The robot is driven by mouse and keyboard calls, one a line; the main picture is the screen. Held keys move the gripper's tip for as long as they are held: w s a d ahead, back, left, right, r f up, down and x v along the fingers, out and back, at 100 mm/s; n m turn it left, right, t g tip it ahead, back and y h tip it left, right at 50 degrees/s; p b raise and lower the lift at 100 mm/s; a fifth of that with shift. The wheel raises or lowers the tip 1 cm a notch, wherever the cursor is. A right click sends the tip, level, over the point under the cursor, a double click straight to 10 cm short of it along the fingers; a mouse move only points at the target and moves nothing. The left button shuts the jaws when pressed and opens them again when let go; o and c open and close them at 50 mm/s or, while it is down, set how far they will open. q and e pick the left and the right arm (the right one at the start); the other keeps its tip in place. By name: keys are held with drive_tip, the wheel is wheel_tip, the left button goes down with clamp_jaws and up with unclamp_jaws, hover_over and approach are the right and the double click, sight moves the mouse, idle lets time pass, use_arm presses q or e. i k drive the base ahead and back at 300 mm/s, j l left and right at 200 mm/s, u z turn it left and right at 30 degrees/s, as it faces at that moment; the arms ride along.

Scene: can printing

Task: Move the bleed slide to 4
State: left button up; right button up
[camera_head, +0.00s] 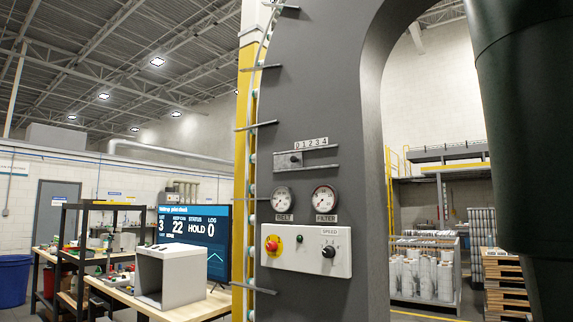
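The slide with the scale 0 1 2 3 4 (311,143) is on the grey machine column, above two gauges. Its small grey plate (284,161) sits at the left end of the rails (320,149), with a dark knob (295,159) roughly below the 0. The stretch of the rails to the right, under the higher numbers, is empty. No label reading "bleed" can be made out. Neither of my grippers is in view.
Below the slide are the MELT gauge (283,198), the FILTER gauge (324,198) and a white panel (306,259) with a red stop button (272,246) and SPEED dial (328,251). A large dark shape (525,110) blocks the right side. Rods stick out along the column's left edge.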

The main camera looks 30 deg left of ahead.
sight(295, 160)
drive_tip(key=i+j+u, duration=0.15)
drive_tip(key=i+j, duration=0.25)
drive_tip(key=i+j+u, duration=0.15)
drive_tip(key=i+j, duration=0.2)
drive_tip(key=i, duration=0.15)
drive_tip(key=i+j+u, duration=0.1)
drive_tip(key=i+j, duration=0.2)
drive_tip(key=i, duration=0.15)
drive_tip(key=i+j+u, duration=0.15)
drive_tip(key=i, duration=0.35)
drive_tip(key=k+j, duration=0.05)
drive_tip(key=j, duration=0.05)
